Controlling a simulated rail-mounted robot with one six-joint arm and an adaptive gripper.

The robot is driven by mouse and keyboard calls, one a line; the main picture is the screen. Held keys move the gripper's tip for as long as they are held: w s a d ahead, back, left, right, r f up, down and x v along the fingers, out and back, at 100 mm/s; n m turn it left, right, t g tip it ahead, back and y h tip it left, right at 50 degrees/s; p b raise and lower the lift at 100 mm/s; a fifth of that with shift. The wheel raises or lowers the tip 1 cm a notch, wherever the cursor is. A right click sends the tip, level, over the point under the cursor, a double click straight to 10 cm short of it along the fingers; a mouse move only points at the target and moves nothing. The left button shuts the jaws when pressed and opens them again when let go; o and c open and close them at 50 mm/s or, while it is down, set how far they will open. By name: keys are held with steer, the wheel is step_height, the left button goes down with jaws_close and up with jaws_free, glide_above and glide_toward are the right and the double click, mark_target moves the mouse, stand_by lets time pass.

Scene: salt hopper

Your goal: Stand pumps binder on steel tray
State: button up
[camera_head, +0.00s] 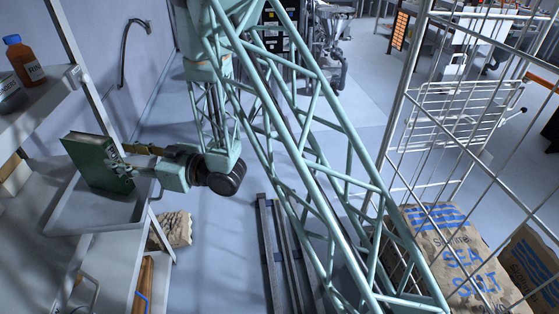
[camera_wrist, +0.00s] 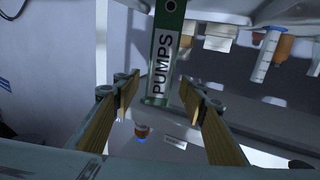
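The green pumps binder (camera_head: 90,160) stands on its end in the grey steel tray (camera_head: 62,232) on the left shelf in the head view. It looks roughly upright there; its foot is partly hidden. In the wrist view its spine (camera_wrist: 166,55) shows a white PUMPS label, lying in line with the gap between my fingers. My gripper (camera_head: 120,160) is at the binder's right side in the head view.
An upper shelf (camera_head: 30,118) with an orange bottle (camera_head: 25,62) and a jar is above and left of the tray. A shelf post (camera_head: 95,105) stands close to my gripper. Sea salt sacks (camera_head: 455,260) sit behind a wire cage at right. Floor beside the shelf is partly clear.

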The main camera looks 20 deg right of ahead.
steer(key=shift+d+r, duration=0.1)
steer(key=shift+w+d+r+h, duration=0.45)
steer(key=shift+d+h, duration=0.05)
steer(key=w+d+r+m+t+h, duration=0.1)
steer(key=d+r+h, duration=0.25)
steer(key=d, duration=0.35)
steer(key=w+d+r+m+h, duration=0.1)
steer(key=d+r+h, duration=0.2)
steer(key=d+r, duration=0.3)
steer(key=s+d+r+m+g+h, duration=0.1)
steer(key=s+d+r+m+h, duration=0.25)
steer(key=s+d, duration=0.6)
steer(key=s+d+r+m+g+h, duration=0.1)
steer(key=s+d+r+m+h, duration=0.15)
steer(key=s+d+r, duration=0.5)
steer(key=s+d+m+g, duration=0.1)
steer(key=s+d, duration=0.3)
steer(key=s, duration=1.3)
steer(key=s+d+m+g+h, duration=0.1)
steer(key=s+d+g, duration=0.3)
steer(key=s, duration=1.4)
steer(key=shift+s+d+f+m, duration=0.2)
steer(key=shift+f+m, duration=0.15)
steer(key=shift+m, duration=0.15)
